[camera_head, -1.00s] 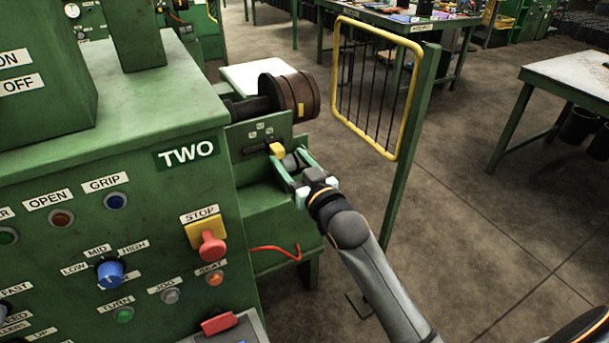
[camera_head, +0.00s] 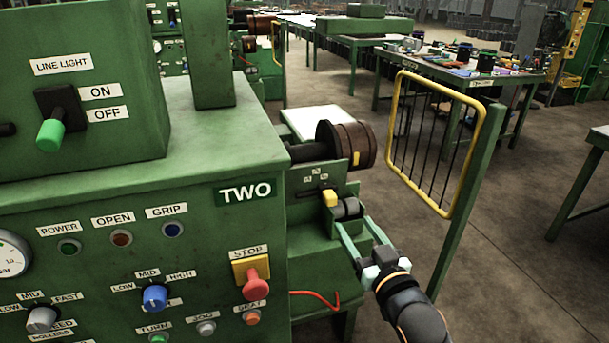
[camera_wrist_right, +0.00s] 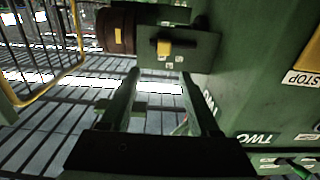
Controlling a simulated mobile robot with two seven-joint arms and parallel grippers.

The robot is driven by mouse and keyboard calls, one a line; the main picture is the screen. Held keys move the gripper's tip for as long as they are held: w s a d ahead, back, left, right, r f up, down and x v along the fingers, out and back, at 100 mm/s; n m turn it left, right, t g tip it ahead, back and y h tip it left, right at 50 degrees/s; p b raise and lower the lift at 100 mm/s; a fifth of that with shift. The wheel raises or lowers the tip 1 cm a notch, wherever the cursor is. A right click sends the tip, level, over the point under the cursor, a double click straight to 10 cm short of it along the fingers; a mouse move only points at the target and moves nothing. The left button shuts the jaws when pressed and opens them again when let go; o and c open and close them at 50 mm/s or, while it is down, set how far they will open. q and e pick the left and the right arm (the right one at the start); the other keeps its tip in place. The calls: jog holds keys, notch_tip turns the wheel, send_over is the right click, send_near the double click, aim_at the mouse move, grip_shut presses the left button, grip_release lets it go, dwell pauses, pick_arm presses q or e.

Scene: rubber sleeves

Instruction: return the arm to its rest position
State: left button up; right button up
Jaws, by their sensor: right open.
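My right gripper (camera_head: 355,223) is open and empty, with its two green fingers pointing up at the small side panel of the machine marked TWO. A yellow lever (camera_head: 329,198) and a grey rounded part (camera_head: 347,208) are on that panel, just beyond the fingertips. In the right wrist view the open fingers (camera_wrist_right: 160,74) frame a gap. The yellow lever (camera_wrist_right: 164,47) lies ahead of it, apart from both fingers. My right forearm leaves the picture at the bottom. My left gripper is not in view.
The green control cabinet (camera_head: 120,205) with its red stop button (camera_head: 256,286) stands left of the gripper. A brown roller (camera_head: 350,145) is above it. A yellow-framed guard (camera_head: 437,140) on a green post stands to the right. Open floor (camera_head: 530,260) lies beyond the post.

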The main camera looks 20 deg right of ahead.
jog(key=s+a+f+g+y+p, duration=0.1)
jog(key=s+a+f+g+p, duration=0.2)
jog(key=s+f, duration=0.8)
jog(key=s+a+f+n+g+p, duration=0.1)
jog(key=s+a+f+g+p, duration=0.2)
jog(key=s+f, duration=0.8)
notch_tip(320, 180, down, 3)
jog(key=g+p, duration=0.1)
jog(key=g, duration=0.1)
jog(key=shift+s+a+n+g+y, duration=0.2)
jog(key=shift+a+n+g+y, duration=0.1)
jog(key=shift+a+g+y, duration=0.1)
jog(key=shift+r, duration=0.15)
